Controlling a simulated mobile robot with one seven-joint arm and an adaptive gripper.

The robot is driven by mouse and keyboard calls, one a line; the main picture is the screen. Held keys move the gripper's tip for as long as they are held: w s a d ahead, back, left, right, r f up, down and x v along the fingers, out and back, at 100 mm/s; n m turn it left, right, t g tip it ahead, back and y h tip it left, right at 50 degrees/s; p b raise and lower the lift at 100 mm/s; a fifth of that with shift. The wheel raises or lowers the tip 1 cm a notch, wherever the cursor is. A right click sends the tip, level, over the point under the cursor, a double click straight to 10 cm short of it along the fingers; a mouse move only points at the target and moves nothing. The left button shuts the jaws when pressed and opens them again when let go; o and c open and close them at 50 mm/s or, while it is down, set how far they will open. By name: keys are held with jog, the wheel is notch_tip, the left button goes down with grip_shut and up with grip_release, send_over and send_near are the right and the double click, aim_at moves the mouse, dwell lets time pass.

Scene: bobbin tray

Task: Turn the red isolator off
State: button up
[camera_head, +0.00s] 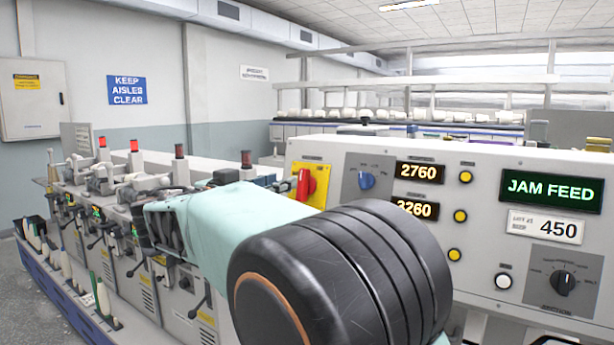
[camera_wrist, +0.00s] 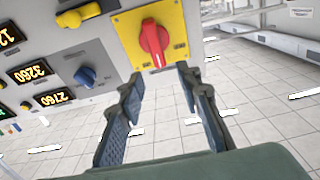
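The red isolator is a red rotary handle (camera_head: 304,184) on a yellow plate (camera_head: 322,171) at the left end of the grey control panel. Its handle looks roughly upright in the head view. In the wrist view the handle (camera_wrist: 153,42) points toward my gripper, on its yellow plate (camera_wrist: 126,28). My gripper (camera_wrist: 160,76) is open and empty, one finger on each side of the gap. The handle shows just beyond the fingertips, roughly in line with the gap. I cannot tell contact. My arm hides the area below the isolator in the head view.
A blue knob (camera_head: 366,180) sits right of the isolator. The panel (camera_head: 465,240) also carries lit number displays, yellow buttons, a JAM FEED sign (camera_head: 550,191) and a black selector (camera_head: 563,282). A bobbin machine with red lamps (camera_head: 134,146) stands at left.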

aim_at(301, 175)
jog(key=p+x, duration=0.1)
jog(key=x, duration=0.8)
jog(key=shift+d+p, duration=0.15)
jog(key=shift+p, duration=0.15)
jog(key=shift+c, duration=0.3)
grip_shut()
